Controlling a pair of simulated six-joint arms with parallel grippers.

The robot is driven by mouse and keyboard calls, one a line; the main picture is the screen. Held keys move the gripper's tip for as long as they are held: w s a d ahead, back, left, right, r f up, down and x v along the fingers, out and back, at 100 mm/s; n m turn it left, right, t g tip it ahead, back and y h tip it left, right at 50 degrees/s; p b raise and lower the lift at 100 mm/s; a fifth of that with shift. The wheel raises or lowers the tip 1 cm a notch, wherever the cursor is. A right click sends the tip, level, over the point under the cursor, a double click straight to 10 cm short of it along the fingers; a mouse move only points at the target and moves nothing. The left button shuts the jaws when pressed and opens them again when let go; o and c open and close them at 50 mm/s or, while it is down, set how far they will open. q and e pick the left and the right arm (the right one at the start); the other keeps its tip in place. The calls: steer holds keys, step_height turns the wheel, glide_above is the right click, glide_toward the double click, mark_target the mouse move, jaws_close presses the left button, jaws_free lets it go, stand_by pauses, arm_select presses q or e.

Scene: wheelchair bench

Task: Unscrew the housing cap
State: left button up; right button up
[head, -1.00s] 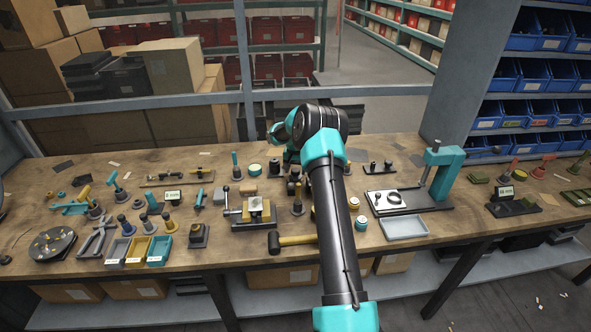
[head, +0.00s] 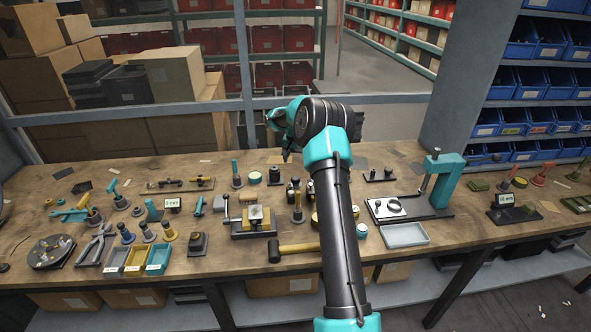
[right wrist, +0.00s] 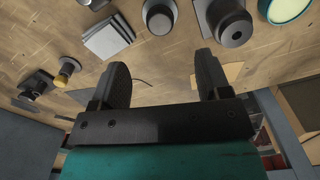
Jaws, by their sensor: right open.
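My right gripper (head: 287,157) is above the back middle of the bench, partly hidden behind my own arm. In the right wrist view its two fingers (right wrist: 161,75) are apart with nothing between them. Two dark round pieces, a smaller one (right wrist: 159,16) and a larger one with a stepped top (right wrist: 231,24), stand on the bench beyond the fingertips, apart from them. I cannot tell which piece is the housing cap. A vise (head: 254,224) with a yellowish block (head: 257,213) in it stands front of the gripper. My left gripper is out of view.
A hammer (head: 292,248) lies along the front. A teal press (head: 440,185) stands right, with a grey tray (head: 405,235) before it.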

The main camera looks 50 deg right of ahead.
step_height(320, 180, up, 8)
stand_by(1.0)
